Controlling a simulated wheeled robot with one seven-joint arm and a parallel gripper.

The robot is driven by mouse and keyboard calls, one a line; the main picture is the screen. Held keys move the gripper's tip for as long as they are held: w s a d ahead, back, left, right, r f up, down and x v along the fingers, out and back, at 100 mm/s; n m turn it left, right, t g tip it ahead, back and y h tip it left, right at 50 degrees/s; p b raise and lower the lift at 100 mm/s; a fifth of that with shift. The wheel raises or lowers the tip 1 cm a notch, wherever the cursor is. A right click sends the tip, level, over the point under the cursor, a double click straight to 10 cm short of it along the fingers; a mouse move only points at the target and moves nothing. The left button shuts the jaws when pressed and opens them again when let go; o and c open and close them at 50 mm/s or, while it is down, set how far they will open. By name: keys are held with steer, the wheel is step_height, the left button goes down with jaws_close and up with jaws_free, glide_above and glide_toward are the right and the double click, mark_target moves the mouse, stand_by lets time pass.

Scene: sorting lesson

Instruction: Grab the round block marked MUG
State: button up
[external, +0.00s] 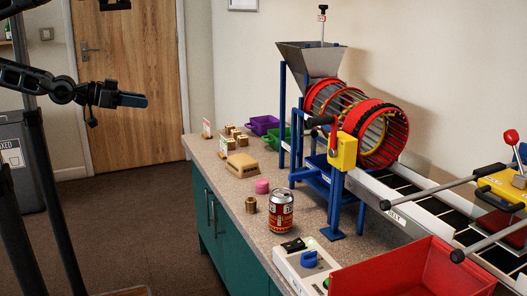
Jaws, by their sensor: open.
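A pink round block (262,186) and a small brown cylinder (251,205) stand on the counter, close to each other. I cannot read the word MUG on either, so I cannot tell which is the marked block. A red printed can (281,212) stands upright just right of the brown cylinder. My gripper (140,100) is open, at the upper left, in front of the door. It is well left of the counter, raised and apart from all the blocks.
The speckled counter (228,181) also carries a tan block (242,164), several small wooden blocks, and purple (263,125) and green trays. A drum machine (355,125) on blue legs stands behind. A switch box (305,262) and red bin (415,268) fill the near end.

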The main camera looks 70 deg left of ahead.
steer(key=o, duration=0.3)
steer(key=m+g+h+b, duration=0.1)
steer(key=m+h+b, duration=0.1)
steer(key=b, duration=0.8)
glide_toward(257, 210)
step_height(257, 210, up, 3)
steer(key=w, duration=0.2)
steer(key=shift+d+x, duration=0.25)
steer(key=shift+x, duration=1.25)
steer(key=shift+f+x, duration=0.2)
steer(key=shift+x, duration=1.05)
steer(key=shift+f+x, duration=0.25)
steer(key=shift+x, duration=1.05)
